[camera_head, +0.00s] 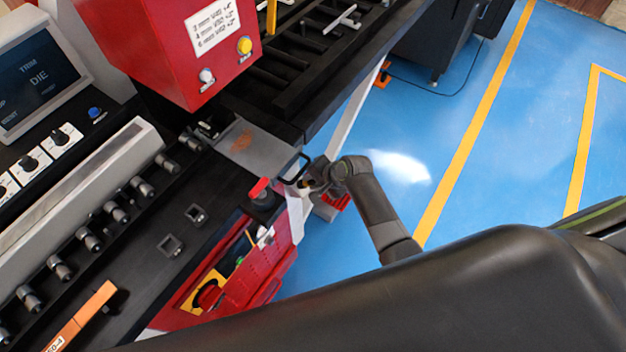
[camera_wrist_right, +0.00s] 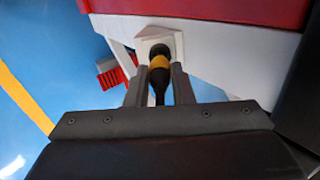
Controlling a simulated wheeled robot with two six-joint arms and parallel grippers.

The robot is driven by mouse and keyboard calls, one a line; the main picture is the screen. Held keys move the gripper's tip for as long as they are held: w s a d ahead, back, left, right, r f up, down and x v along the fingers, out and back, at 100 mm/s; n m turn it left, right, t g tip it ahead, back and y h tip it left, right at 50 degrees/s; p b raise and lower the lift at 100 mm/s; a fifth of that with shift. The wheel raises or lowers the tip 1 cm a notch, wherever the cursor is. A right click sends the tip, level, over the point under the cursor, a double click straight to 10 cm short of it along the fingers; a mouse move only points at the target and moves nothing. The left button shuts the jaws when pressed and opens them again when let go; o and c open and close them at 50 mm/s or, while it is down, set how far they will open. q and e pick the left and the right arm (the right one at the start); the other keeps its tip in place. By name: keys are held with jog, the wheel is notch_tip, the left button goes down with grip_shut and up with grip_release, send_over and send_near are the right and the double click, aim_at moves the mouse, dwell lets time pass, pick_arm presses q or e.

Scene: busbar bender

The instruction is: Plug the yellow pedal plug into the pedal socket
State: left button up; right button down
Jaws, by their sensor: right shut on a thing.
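In the right wrist view my right gripper (camera_wrist_right: 159,75) is shut on the yellow pedal plug (camera_wrist_right: 159,63), a dark plug with a yellow band. The plug points away from me, at the pedal socket (camera_wrist_right: 147,43), a pale square housing with a dark opening. The plug's front end overlaps the dark opening; I cannot tell how deep it sits. In the head view my right gripper (camera_head: 308,184) is beside the pale end panel of the machine, and the plug is mostly hidden there. My left gripper is not in view.
The red machine cabinet (camera_head: 240,275) and dark bench lie left of the gripper. A black handle (camera_head: 294,165) and red-topped button (camera_head: 259,188) are close by. A red part (camera_wrist_right: 112,77) stands low beside the panel. Blue floor on the right is open.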

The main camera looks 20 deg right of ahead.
jog(key=shift+p, duration=0.35)
jog(key=shift+b+x, duration=1)
jog(key=shift+x, duration=0.25)
jog(key=c, duration=1.2)
grip_release()
jog(key=shift+o, duration=0.2)
jog(key=shift+r, duration=0.1)
jog(key=v, duration=1.7)
jog(key=shift+s, duration=0.1)
